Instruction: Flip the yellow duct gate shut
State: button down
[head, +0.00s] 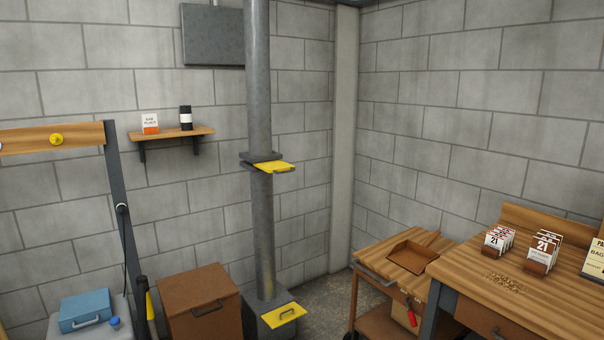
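A grey vertical duct (258,90) runs up the wall near the corner in the head view. A yellow plate (275,167) with a small dark handle sticks out to the right from a dark collar (260,157) partway up the duct. A second yellow plate (285,314) with a dark handle shows low down, at the duct's grey base box (258,316). I cannot tell from this view which plate is the task's gate. My gripper is not in view.
A brown box (197,300) stands left of the duct's base. A wooden-topped cart (385,247) with a brown tray (412,255) and a workbench (485,282) stand at the right. A wall shelf (171,133) is left of the duct. Some floor (324,300) is bare between duct and cart.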

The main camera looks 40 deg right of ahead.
aim_at(278, 166)
jog(key=u, duration=0.1)
jog(key=i, duration=0.95)
jog(key=z, duration=0.05)
